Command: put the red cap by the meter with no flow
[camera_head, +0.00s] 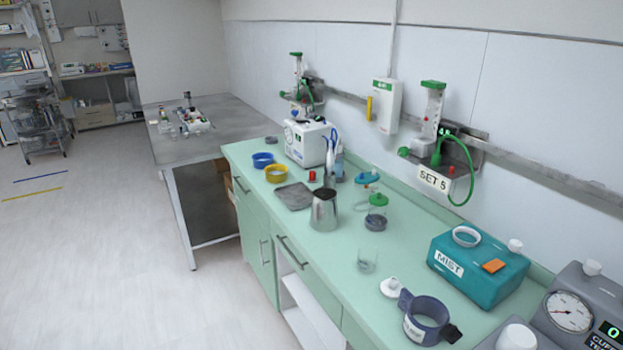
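A small red cap (312,175) stands on the green counter (330,258), just in front of the white machine and behind the steel jug. One flow meter (432,115) with a clear tube, green top and green hose is on the wall rail at the right, above a "SET 5" label. Another flow meter (298,80) with green fittings is on the wall farther back, above the white machine. Float positions and small display readings are too small to tell. Neither of my grippers is in view.
A green-lidded jar (377,212), small clear cup (367,261) and teal MIST box (478,270) stand nearer. Counter below the right meter is partly clear.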

